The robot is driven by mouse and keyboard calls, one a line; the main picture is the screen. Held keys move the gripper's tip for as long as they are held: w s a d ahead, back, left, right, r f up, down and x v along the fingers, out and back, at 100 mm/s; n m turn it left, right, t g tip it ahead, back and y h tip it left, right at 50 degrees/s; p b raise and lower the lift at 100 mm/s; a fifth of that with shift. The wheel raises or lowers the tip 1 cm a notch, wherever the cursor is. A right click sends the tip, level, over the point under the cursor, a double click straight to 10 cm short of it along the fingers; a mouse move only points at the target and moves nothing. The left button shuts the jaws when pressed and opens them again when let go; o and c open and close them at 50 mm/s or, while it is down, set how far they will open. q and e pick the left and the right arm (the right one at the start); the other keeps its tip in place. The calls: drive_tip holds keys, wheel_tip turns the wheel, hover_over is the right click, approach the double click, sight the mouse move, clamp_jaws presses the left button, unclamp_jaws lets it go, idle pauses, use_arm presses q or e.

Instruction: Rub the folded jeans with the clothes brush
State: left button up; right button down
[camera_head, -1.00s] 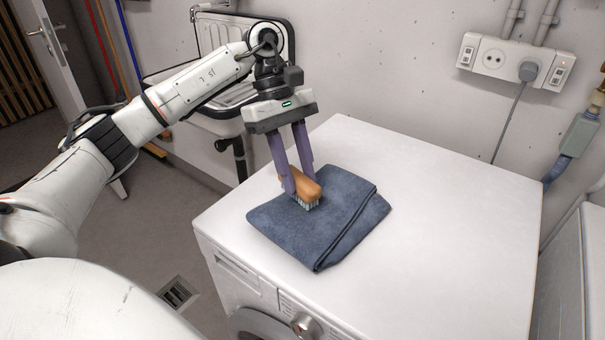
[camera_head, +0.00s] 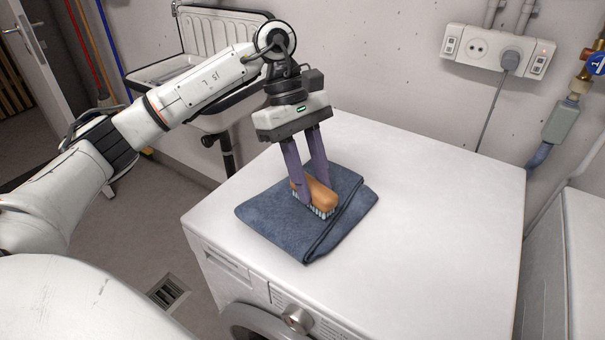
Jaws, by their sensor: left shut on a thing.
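The folded jeans (camera_head: 268,222) lie as a dark blue, flat bundle on top of the white washing machine (camera_head: 430,230). My left gripper (camera_head: 312,198) points down over the jeans. Its purple fingers are shut on the clothes brush (camera_head: 322,196), which has an orange-brown wooden back and pale bristles. The bristles face down and appear to touch the upper middle of the jeans. The fingers hide part of the brush back. My right gripper is not in view.
The machine top is clear to the right of and behind the jeans. A sink (camera_head: 165,72) stands behind my left arm. A socket box (camera_head: 497,50) with a plugged-in cable is on the wall. A second white machine (camera_head: 570,270) stands at the right.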

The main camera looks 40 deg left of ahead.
sight(330, 194)
use_arm(q)
drive_tip(key=shift+d, duration=1.85)
drive_tip(key=shift+r, duration=0.1)
drive_tip(key=shift+r+p, duration=1.95)
drive_tip(key=shift+r, duration=1)
drive_tip(key=shift+r+p, duration=1.1)
drive_tip(key=shift+r, duration=0.45)
drive_tip(key=shift+f, duration=0.1)
